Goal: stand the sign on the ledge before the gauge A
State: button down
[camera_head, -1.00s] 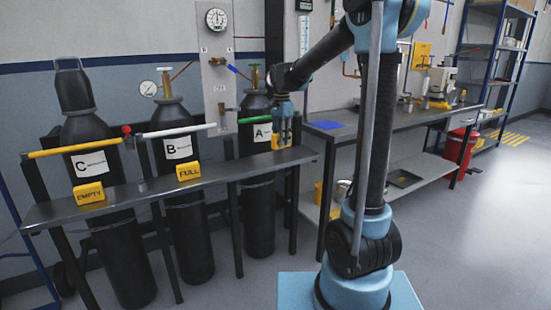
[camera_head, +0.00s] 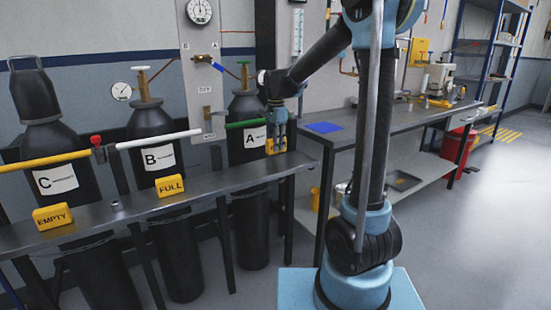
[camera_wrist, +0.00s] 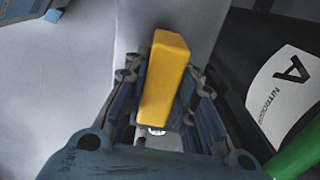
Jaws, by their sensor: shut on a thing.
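My gripper (camera_head: 276,142) is shut on a yellow sign (camera_wrist: 166,75), which sits between the two fingers in the wrist view. The sign's face cannot be read. In the head view the sign is over the right end of the dark metal ledge (camera_head: 225,181), in front and to the right of the black cylinder labelled A (camera_head: 250,185). I cannot tell whether it touches the ledge. Cylinder A's label also shows at the right of the wrist view (camera_wrist: 290,85). A round gauge (camera_head: 200,11) is on the wall panel, above small letters B and A.
The FULL sign (camera_head: 171,186) stands before cylinder B (camera_head: 160,150), and the EMPTY sign (camera_head: 52,217) before cylinder C (camera_head: 60,190). A small round piece (camera_head: 116,206) lies between them. A green bar (camera_head: 246,124) crosses cylinder A. A workbench (camera_head: 400,122) stands to the right.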

jog(key=shift+s+a+f, duration=0.1)
jog(key=shift+f, duration=1.25)
jog(key=shift+a+f, duration=0.1)
jog(key=shift+f, duration=1.2)
jog(key=shift+f, duration=0.1)
jog(key=c, duration=1.3)
grip_release()
